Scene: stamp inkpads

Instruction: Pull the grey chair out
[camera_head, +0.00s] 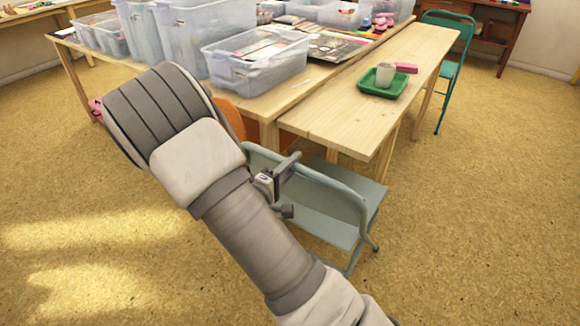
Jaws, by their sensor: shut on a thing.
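The grey chair (329,212), a pale blue-grey folding chair, stands upright at the near end of the wooden tables. Its seat lies partly under the right table's edge, and its backrest faces me. My gripper (285,170) is at the left part of the backrest's top rail and is shut on it. My arm hides the chair's left side and some of its legs.
Clear plastic bins (257,72) crowd the left table. A teal chair (451,62) stands at the back right. Floor at the right and lower left is clear.

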